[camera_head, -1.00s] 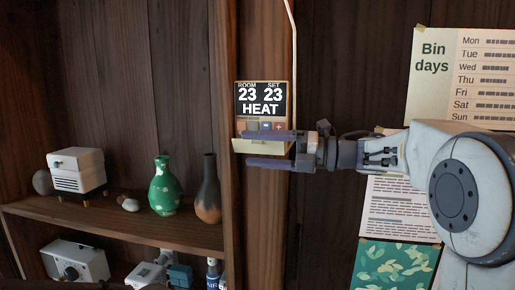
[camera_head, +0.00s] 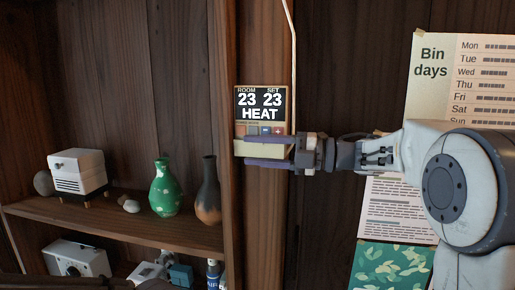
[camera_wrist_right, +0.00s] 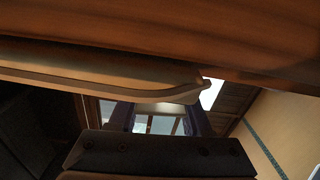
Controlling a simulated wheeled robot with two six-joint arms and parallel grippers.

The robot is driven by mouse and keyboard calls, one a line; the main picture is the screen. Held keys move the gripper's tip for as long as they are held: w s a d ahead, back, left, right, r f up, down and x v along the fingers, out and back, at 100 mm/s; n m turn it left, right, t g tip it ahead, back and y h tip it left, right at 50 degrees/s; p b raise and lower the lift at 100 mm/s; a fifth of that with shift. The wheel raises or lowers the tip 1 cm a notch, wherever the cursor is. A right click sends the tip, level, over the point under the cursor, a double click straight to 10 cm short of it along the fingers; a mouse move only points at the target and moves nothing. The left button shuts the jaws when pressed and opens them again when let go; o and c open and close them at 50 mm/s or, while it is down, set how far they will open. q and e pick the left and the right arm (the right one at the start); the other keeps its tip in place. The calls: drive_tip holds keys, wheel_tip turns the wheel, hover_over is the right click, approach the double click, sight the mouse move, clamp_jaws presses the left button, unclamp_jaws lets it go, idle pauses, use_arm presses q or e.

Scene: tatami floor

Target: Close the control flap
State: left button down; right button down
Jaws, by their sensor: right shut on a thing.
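The wall control panel (camera_head: 261,104) reads ROOM 23, SET 23, HEAT, with a row of small buttons under the display. Its cream flap (camera_head: 264,151) sticks out at the panel's bottom edge, below the buttons, which are uncovered. My right gripper (camera_head: 268,150) comes in from the right, with one finger above the flap and one below, shut on it. In the right wrist view the flap (camera_wrist_right: 120,85) crosses the picture as a tan band, in front of the fingers.
The panel sits on a wooden post beside a shelf (camera_head: 110,215). The shelf holds a green vase (camera_head: 165,190), a dark vase (camera_head: 208,195) and a white box-shaped device (camera_head: 78,172). A bin-days chart (camera_head: 430,90) and other papers hang behind my right arm.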

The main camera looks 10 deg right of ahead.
drive_tip(key=shift+c, duration=1.7)
unclamp_jaws()
drive_tip(key=b+v, duration=0.2)
drive_tip(key=v, duration=0.8)
drive_tip(key=shift+d, duration=0.25)
drive_tip(key=shift+s, duration=0.1)
